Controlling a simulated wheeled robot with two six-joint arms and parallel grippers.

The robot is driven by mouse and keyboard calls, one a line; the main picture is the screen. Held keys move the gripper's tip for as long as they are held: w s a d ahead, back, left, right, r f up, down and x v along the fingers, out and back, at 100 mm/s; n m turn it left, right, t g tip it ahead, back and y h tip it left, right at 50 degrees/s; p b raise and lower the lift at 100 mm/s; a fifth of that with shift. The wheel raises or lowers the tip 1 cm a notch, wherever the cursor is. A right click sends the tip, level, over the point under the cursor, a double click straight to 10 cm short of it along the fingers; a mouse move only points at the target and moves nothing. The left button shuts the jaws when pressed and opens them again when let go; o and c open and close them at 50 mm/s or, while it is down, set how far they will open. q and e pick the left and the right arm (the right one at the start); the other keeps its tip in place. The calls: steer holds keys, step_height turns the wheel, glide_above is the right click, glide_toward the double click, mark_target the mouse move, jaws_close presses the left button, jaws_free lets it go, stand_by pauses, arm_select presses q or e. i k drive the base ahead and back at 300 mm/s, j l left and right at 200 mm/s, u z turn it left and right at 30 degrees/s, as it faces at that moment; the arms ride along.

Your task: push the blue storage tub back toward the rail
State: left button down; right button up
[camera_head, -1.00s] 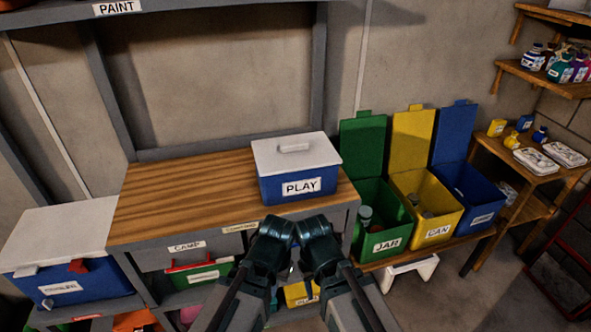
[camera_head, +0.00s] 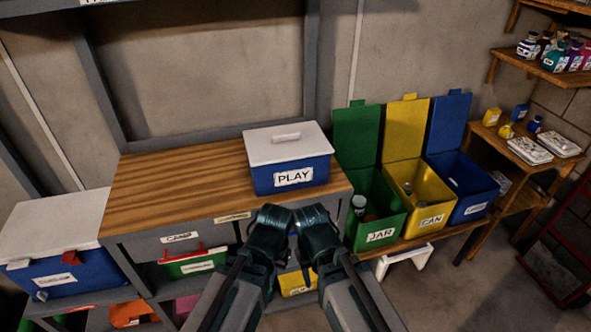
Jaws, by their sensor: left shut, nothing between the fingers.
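The blue storage tub (camera_head: 264,181) has a white lid with a handle and a PLAY label. It stands upright on the right part of the wooden bench top (camera_head: 180,185). A grey rail (camera_head: 215,138) runs along the wall side of the bench, behind the tub. My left gripper (camera_head: 270,222) is shut and empty, in front of the tub and below its label in the picture, with a visible gap. My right gripper (camera_head: 315,222) is close beside it; its fingers cannot be made out.
Another blue tub with a white lid (camera_head: 60,225) stands at the left. Green (camera_head: 360,228), yellow (camera_head: 435,195) and blue (camera_head: 480,190) bins with raised lids stand right of the bench. The bench top left of the PLAY tub is clear.

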mark_target(275, 179)
steer(key=i+l, duration=0.1)
steer(key=l, duration=0.55)
steer(key=i+l, duration=0.1)
steer(key=l, duration=0.55)
steer(key=i+l, duration=0.1)
steer(key=l, duration=0.5)
